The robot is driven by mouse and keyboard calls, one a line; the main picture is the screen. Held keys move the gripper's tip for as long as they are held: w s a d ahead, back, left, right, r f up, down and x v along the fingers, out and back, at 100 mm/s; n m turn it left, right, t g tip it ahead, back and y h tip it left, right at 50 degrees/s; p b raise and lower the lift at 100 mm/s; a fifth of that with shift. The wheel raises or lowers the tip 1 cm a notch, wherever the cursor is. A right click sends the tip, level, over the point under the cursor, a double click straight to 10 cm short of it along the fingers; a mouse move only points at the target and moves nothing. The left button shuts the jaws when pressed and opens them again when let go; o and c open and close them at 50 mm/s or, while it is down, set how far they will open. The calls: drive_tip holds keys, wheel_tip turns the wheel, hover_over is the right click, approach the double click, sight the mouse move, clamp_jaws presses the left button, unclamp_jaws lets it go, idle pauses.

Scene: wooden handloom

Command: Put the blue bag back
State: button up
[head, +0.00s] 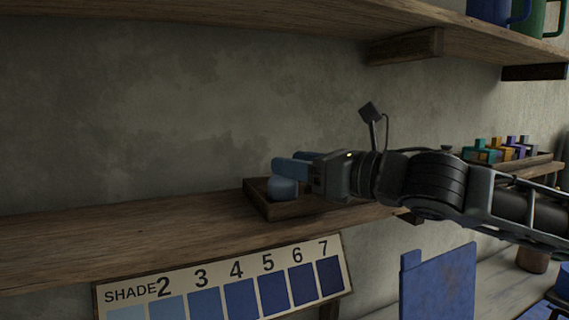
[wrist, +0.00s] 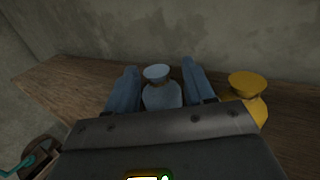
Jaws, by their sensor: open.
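The blue bag (head: 283,188) is small and pale blue with a tied neck. In the head view it is at the wooden tray (head: 268,209) on the lower shelf, just under my fingertips. My gripper (head: 284,167) reaches in from the right with its blue fingers open. In the wrist view the blue bag (wrist: 162,96) shows upright between the two spread fingers of my gripper (wrist: 160,67), with a gap on each side. The bag's base is hidden by the gripper body, and part of the tray is hidden behind the gripper.
A yellow bag (wrist: 248,87) stands close beside my right finger in the wrist view. A shade chart (head: 232,285) hangs below the shelf edge. The lower shelf (head: 120,235) is clear to the left. An upper shelf (head: 250,18) overhangs, and colored items (head: 495,150) stand farther right.

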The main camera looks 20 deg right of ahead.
drive_tip(key=b+v, duration=0.2)
drive_tip(key=v, duration=0.7)
drive_tip(key=shift+r+b, duration=0.2)
drive_tip(key=shift+b, duration=0.1)
